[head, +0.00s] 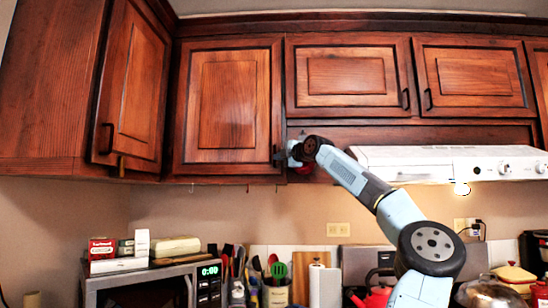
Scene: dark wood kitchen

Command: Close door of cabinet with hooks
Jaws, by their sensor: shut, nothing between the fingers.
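The cabinet with small hooks (219,188) under its bottom edge is in the middle left of the head view. Its dark wood door (228,105) looks flush or nearly flush with the frame; I cannot tell whether a small gap is left. A dark handle (277,156) is at the door's lower right edge. My gripper (291,154) is at that lower right corner, beside the handle, touching or very close to it. Its fingers are small and partly hidden by the wrist, and it appears shut and empty. My arm reaches up from the lower right.
Another cabinet door (134,85) stands at the left, and two closed doors (347,76) are to the right. The white range hood (450,163) is right of my wrist. A microwave (150,285) with boxes on top and utensils (276,270) are below.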

